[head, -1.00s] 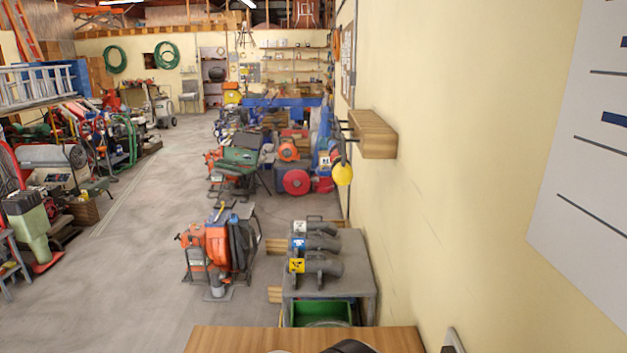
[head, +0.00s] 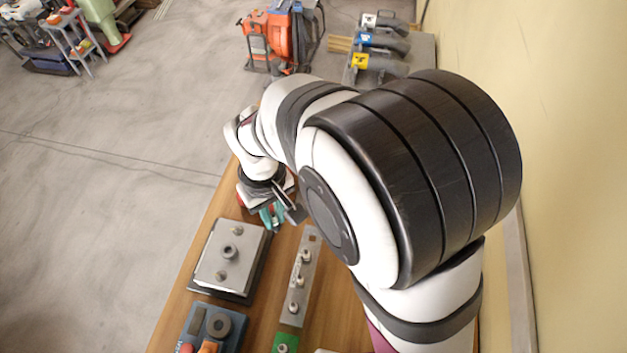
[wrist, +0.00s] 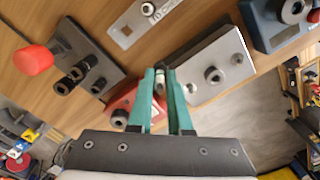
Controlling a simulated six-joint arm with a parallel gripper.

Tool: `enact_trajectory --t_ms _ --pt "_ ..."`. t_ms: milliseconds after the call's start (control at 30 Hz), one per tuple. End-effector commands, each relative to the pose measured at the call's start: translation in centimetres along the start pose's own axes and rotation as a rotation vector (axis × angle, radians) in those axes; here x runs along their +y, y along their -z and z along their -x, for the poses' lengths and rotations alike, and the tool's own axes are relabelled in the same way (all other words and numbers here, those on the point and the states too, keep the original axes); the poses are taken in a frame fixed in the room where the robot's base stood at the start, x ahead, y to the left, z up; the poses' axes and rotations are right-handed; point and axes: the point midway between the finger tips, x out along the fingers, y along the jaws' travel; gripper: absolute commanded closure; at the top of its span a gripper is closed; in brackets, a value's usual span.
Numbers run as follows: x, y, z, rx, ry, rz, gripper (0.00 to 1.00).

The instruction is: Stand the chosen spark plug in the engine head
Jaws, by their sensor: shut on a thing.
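My gripper (head: 272,216) is at the far part of the wooden bench, beyond a grey metal block. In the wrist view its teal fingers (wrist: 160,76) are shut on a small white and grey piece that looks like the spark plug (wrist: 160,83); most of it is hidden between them. The grey block (head: 238,248), on a dark base, looks like the engine head. It has a dark round collar in the middle and a smaller fitting on either side. In the wrist view the block (wrist: 222,55) is just right of the fingertips. Whether plug and block touch cannot be told.
A metal strip with upright fittings (head: 296,292) lies right of the block. A blue box (head: 210,330) stands at the near left. The wrist view shows a red block (wrist: 118,104) beside the fingers and a dark plate with a red knob (wrist: 33,60).

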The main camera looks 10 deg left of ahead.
Motion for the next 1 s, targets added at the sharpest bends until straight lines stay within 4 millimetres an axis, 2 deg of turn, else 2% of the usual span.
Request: enact_trajectory --t_ms 33,133,200,300,400,700,1000 --pt "-2.0 0.9 1.0 0.005 0.000 0.076 1.00" --pt "-5.8 1.9 3.0 0.004 0.000 0.225 1.00" --pt "-7.9 2.1 4.2 0.004 0.000 0.305 1.00" --pt "-9.7 2.3 5.1 0.003 0.001 0.371 1.00" --pt "-10.3 2.2 4.8 0.000 0.001 0.393 1.00" --pt "-10.2 2.2 0.9 -0.001 0.002 0.389 1.00" --pt "-10.2 2.3 0.2 0.001 0.001 0.389 1.00"
